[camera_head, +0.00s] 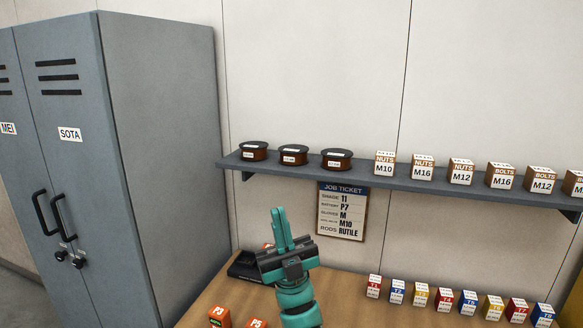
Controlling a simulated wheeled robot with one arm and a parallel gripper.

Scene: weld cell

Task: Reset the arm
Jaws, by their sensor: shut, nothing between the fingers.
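My gripper (282,231) is in the lower middle of the head view, at the end of my teal arm. Its two teal fingers point up and are shut together with nothing between them. It is in front of the wall, below the shelf and to the left of the job ticket (341,211). My gripper and arm hide part of the wooden bench (345,295) and part of a dark tray-like item (243,270) behind them.
A grey shelf (350,172) holds three dark spools (294,155) and several nut and bolt boxes (461,171). Several small coloured boxes (420,295) stand on the bench at right. Orange P-labelled blocks (220,316) are at front left. Grey lockers (165,150) stand at left.

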